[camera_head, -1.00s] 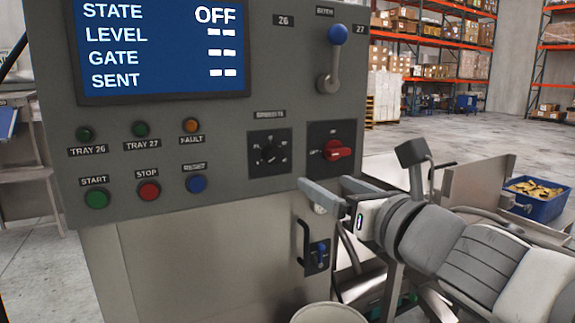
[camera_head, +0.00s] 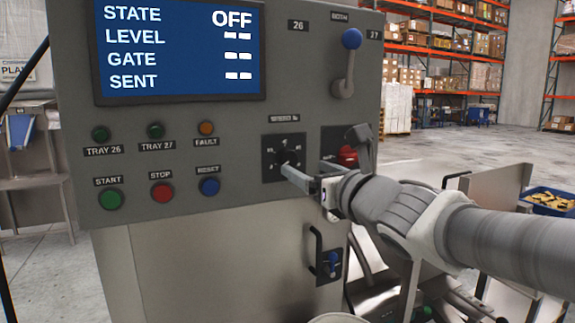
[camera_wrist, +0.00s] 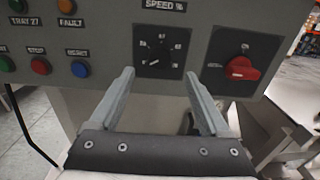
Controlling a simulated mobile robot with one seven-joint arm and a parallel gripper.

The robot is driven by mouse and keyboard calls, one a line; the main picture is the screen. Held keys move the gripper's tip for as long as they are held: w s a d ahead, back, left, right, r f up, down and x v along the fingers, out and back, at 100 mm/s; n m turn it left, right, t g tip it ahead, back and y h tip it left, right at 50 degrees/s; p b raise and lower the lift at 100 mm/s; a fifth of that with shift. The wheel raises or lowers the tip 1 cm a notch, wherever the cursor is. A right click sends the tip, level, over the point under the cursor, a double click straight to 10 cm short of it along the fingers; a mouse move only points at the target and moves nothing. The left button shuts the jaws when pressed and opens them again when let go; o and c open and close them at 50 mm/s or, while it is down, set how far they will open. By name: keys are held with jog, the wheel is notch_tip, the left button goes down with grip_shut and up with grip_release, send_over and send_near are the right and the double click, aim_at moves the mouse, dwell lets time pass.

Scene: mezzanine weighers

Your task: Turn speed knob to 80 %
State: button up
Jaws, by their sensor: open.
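The speed knob (camera_head: 287,158) is a small black dial on a black square plate on the grey panel. In the wrist view the knob (camera_wrist: 157,56) sits under the "SPEED %" label, ringed by white scale marks; its exact setting is too small to read. My gripper (camera_head: 303,168) is open and empty, in front of the panel just below the knob. In the wrist view its two fingers (camera_wrist: 159,73) point at the panel, one on each side of the dial plate's lower part, with the knob a little above the line between the tips. No contact shows.
The screen (camera_head: 180,50) reads STATE OFF. Coloured buttons (camera_head: 162,192) are at left. A blue-knobbed lever (camera_head: 350,40) is above; a small handle (camera_head: 317,255) is below.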

aim_at(290, 161)
jog(key=shift+x, duration=3.5)
grip_shut()
